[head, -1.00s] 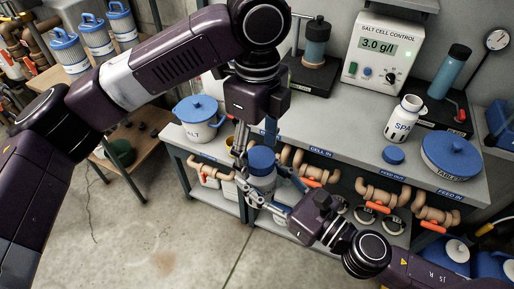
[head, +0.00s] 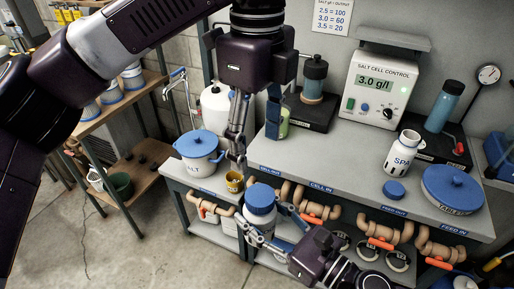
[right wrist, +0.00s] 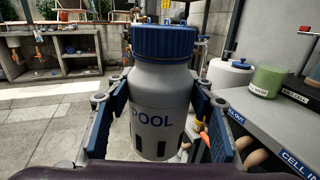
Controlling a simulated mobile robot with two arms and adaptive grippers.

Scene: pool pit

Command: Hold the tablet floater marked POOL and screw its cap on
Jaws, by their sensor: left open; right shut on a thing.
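The white floater marked POOL (right wrist: 155,115) stands upright in my right gripper (right wrist: 157,128), whose blue-padded fingers are shut on its body from both sides. Its ribbed blue cap (right wrist: 163,40) sits level on top; how tight it is cannot be told. In the head view the floater (head: 260,222) and cap (head: 261,196) are in front of the bench edge, above my right gripper (head: 281,232). My left gripper (head: 253,148) is open and empty, pointing down, above the cap and apart from it.
On the bench (head: 330,160) stand a white SPA floater (head: 402,155), a loose blue cap (head: 394,188) and a blue-lidded tablet tub (head: 452,190). Pipes with orange valve handles (head: 318,219) run below the bench edge.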

